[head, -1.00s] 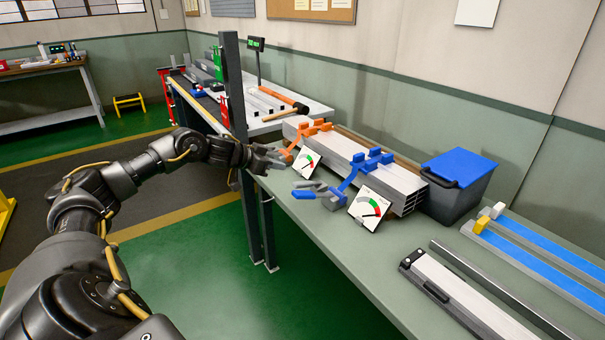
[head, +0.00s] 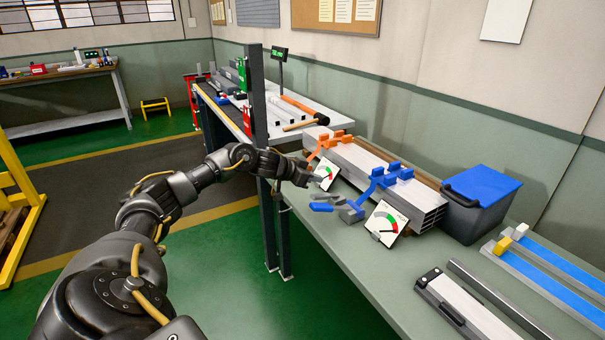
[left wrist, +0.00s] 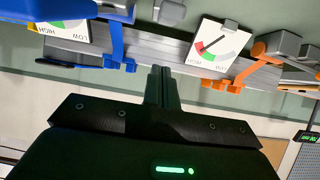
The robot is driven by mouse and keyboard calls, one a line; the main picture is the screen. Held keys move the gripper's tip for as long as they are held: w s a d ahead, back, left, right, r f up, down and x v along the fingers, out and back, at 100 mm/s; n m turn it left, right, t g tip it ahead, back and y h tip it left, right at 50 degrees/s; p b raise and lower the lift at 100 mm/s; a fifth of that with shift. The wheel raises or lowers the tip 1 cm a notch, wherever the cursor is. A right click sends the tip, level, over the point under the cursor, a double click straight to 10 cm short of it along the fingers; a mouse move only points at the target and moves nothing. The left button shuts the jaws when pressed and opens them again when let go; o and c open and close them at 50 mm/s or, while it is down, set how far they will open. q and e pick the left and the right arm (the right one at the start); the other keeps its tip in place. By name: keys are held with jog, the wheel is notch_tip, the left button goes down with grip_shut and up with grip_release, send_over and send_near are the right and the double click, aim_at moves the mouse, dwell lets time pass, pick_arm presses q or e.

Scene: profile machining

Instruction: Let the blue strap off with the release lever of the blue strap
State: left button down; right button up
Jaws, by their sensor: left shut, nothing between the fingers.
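The blue strap (head: 378,182) runs over a bundle of grey metal profiles (head: 415,196) on the bench. Its ratchet hangs at the front edge, with a blue release lever (head: 325,207) pointing left. In the left wrist view the blue strap (left wrist: 117,45) and the blue lever (left wrist: 88,12) show at upper left. My left gripper (head: 304,178) is shut and empty. It is left of and beyond the blue lever, apart from it, near the orange strap's dial card. Its fingers also show in the left wrist view (left wrist: 162,88). My right gripper is not in view.
An orange strap (head: 330,143) crosses the far end of the bundle. Dial cards stand by the orange strap (head: 326,173) and the blue strap (head: 387,222). A dark post (head: 258,100) rises close behind my left forearm. A blue-lidded bin (head: 480,205) stands right of the bundle.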

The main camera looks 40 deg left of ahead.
aim_at(315, 195)
pick_arm(q)
jog(key=shift+x, duration=0.9)
jog(key=shift+s+a+f, duration=0.1)
jog(key=shift+s+f, duration=0.1)
jog(key=shift+f, duration=0.35)
jog(key=shift+s+f, duration=0.2)
jog(key=shift+f, duration=0.4)
jog(key=shift+s+a+f+p, duration=0.15)
jog(key=shift+s+f+p, duration=0.15)
jog(key=shift+f, duration=0.2)
jog(key=shift+w+f, duration=0.1)
jog(key=shift+f, duration=0.1)
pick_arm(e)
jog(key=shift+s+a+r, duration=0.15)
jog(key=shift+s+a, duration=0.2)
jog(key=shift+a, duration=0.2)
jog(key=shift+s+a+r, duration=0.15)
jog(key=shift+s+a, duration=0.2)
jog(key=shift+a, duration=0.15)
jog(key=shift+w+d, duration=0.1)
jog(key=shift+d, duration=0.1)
